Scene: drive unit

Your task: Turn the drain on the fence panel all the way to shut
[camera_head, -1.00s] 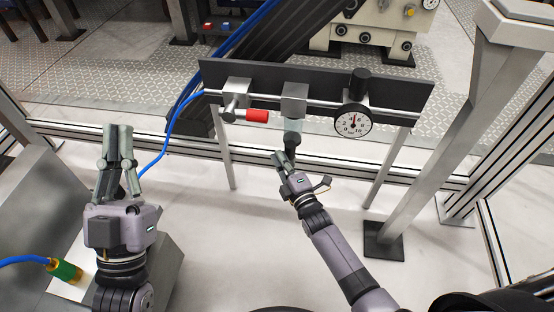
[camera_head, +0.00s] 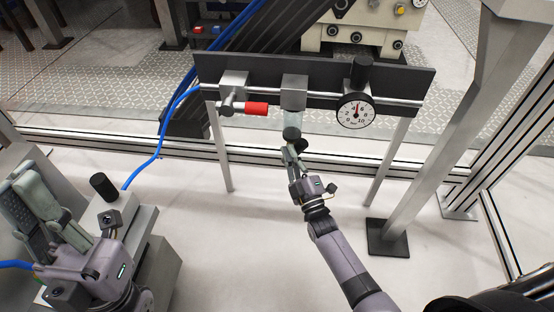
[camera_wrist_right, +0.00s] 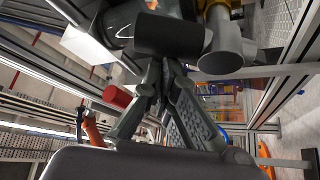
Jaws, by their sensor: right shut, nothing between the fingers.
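The drain is the black knob (camera_head: 292,133) under the clear bowl (camera_head: 291,119) of the grey block (camera_head: 294,92) on the dark fence panel (camera_head: 330,73). In the right wrist view a black cylinder, which looks like the drain (camera_wrist_right: 168,35), lies just past my fingertips. My right gripper (camera_head: 290,150) is shut and empty, its tips close below the drain. I cannot tell whether they touch it. It also shows in the right wrist view (camera_wrist_right: 163,68). My left gripper (camera_head: 32,180) is at the lower left, away from the panel; its finger gap is unclear.
A red-handled valve (camera_head: 256,108) is left of the drain and a round gauge (camera_head: 356,111) is right of it. A blue hose (camera_head: 160,140) hangs at the left. A grey post (camera_head: 440,130) stands at the right. The floor below the panel is clear.

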